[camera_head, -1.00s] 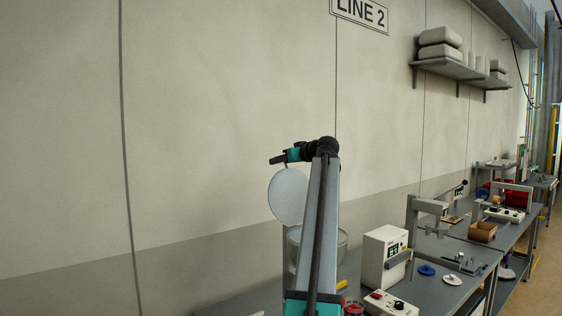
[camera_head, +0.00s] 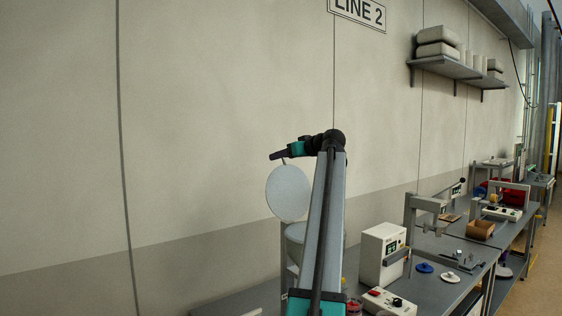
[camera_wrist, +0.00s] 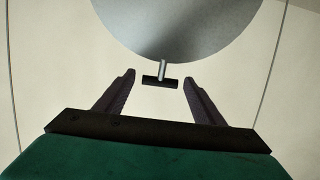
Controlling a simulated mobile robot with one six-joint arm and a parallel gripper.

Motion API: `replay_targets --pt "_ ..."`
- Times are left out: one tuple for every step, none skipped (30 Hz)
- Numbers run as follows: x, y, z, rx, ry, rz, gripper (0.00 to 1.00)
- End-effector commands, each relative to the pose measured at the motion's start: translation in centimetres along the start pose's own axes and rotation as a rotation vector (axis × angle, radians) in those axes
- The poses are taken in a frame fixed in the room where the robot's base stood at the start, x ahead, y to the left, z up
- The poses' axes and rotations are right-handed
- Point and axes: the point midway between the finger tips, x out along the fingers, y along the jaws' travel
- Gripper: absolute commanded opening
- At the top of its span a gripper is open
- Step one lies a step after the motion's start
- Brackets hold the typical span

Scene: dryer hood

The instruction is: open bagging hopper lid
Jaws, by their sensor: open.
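The hopper lid (camera_head: 288,193) is a pale grey round disc. It stands raised and steeply tilted above the hopper (camera_head: 294,232), which is partly hidden behind my arm. In the wrist view the lid (camera_wrist: 178,25) fills the top middle. Its handle (camera_wrist: 160,82), a short stem with a dark crossbar, sticks out from the lid's edge toward me. My gripper (camera_wrist: 158,77) is open, with one fingertip on each side of the crossbar and a visible gap at both ends. In the head view my gripper (camera_head: 278,155) is at the lid's upper edge.
A bench runs along the wall to the right. It carries a white control box (camera_head: 383,254), a small switch box (camera_head: 388,303) and a grey press frame (camera_head: 424,210). A shelf (camera_head: 445,67) with pale bags is higher up. The wall left of the lid is bare.

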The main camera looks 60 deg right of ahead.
Motion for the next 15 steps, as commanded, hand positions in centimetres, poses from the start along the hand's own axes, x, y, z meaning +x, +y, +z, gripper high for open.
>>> replay_targets --pt "-0.9 0.0 0.3 -0.001 0.002 0.003 0.62" --pt "-1.4 0.0 0.3 -0.001 0.002 0.003 0.62" --pt "-2.0 -0.1 0.3 -0.001 0.001 0.002 0.62" --pt "-2.5 -0.1 0.4 -0.001 0.001 0.002 0.62" --pt "-3.0 0.0 0.4 -0.001 0.001 0.002 0.62" --pt "-3.7 0.0 0.3 -0.001 0.001 0.003 0.62" --pt "-4.2 0.0 0.3 -0.001 0.001 0.002 0.62" --pt "-4.7 -0.1 0.3 -0.001 0.001 0.001 0.62" --pt "-5.3 -0.1 0.3 -0.001 0.001 0.001 0.62" --pt "-5.8 -0.1 0.3 -0.001 0.002 0.002 0.62" --pt "-6.2 0.0 0.4 -0.001 0.001 0.002 0.62" --pt "-6.9 -0.1 0.4 -0.001 0.001 0.001 0.62" --pt "-7.3 -0.1 0.4 -0.001 0.0 0.001 0.62" --pt "-7.7 -0.1 0.3 -0.002 0.001 0.001 0.62" --pt "-8.2 -0.1 0.3 -0.002 0.001 0.001 0.62"
